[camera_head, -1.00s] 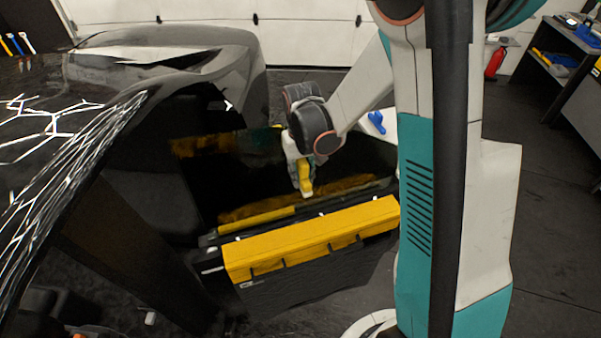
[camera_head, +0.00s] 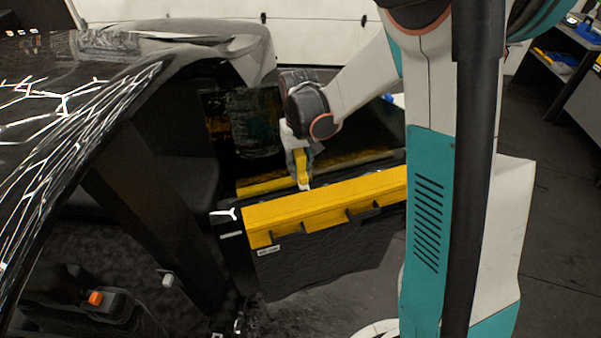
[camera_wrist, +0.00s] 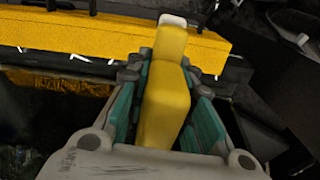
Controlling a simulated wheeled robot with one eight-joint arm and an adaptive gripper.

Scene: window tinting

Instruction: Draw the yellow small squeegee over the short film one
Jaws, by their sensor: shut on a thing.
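My gripper (camera_wrist: 168,95) is shut on the yellow small squeegee (camera_wrist: 165,100), with one teal finger pad on each side of its handle. The squeegee's pale tip points toward the yellow padded strip along the top of the car door. In the head view the yellow squeegee (camera_head: 302,166) hangs below my wrist, its pale lower end close to the door's inner edge. A dark, faintly greenish film-like patch (camera_head: 253,122) shows behind and left of my gripper. I cannot tell whether the squeegee touches film or glass.
A yellow padded cover (camera_head: 330,207) with several dark clips lies along the open black door (camera_head: 330,255). The glossy black car body (camera_head: 70,100) fills the left side. A workbench (camera_head: 555,65) stands at the back right. Dark floor is free at right.

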